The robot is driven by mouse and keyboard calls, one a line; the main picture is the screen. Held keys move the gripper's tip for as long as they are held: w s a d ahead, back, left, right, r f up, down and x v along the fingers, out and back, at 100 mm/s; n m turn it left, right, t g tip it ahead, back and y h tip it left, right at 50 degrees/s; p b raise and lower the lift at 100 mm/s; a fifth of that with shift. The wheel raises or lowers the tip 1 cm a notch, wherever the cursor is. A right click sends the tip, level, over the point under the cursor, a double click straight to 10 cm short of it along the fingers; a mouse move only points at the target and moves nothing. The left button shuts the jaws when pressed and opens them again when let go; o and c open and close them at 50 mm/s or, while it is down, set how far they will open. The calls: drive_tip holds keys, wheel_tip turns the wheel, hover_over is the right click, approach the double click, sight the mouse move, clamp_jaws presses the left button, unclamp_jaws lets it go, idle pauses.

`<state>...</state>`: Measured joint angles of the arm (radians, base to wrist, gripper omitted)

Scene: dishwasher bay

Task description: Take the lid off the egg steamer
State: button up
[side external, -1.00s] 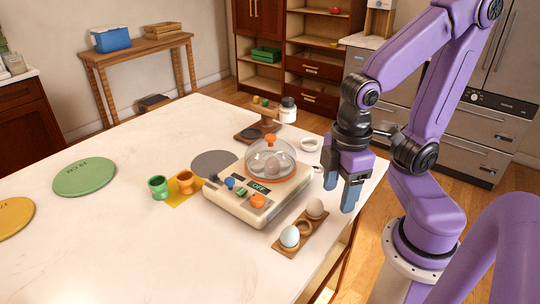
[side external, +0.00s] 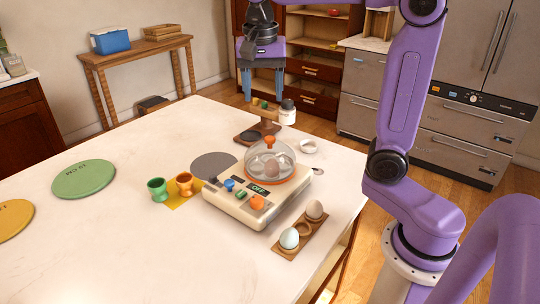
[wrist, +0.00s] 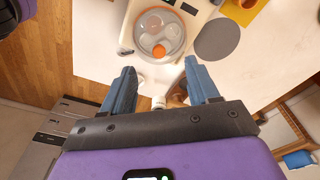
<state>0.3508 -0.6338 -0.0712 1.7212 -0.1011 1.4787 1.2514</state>
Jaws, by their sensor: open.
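The egg steamer (side external: 240,205) is a cream box with coloured knobs and an "OFF" display. Its clear domed lid (side external: 256,160) with an orange knob (side external: 270,141) sits on the orange ring, with an egg visible inside. In the wrist view the lid (wrist: 150,28) is at the top centre, its knob (wrist: 158,51) facing me. My gripper (side external: 264,97) is open and empty, pointing down, raised behind the lid in the side view. In the wrist view its fingers (wrist: 160,75) are spread apart, with the lid beyond their tips.
A wooden holder with eggs (side external: 302,229) lies in front right. A wooden stand (side external: 264,127) with a white-lidded jar (side external: 288,110) stands behind the steamer, under my gripper. Egg cups (side external: 184,183) and a grey disc (side external: 213,165) are left.

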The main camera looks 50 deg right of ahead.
wheel_tip(320, 180, up, 2)
drive_tip(key=w+d+m, duration=0.2)
drive_tip(key=d+m, duration=0.1)
drive_tip(key=m, duration=0.1)
hover_over(270, 138)
drive_tip(key=shift+m, duration=0.4)
drive_tip(key=f, duration=1)
drive_tip(key=shift+w+a+f, duration=0.1)
drive_tip(key=shift+a+f, duration=0.1)
drive_tip(key=shift+d+f, duration=0.2)
drive_tip(key=shift+f, duration=2.9)
clamp_jaws()
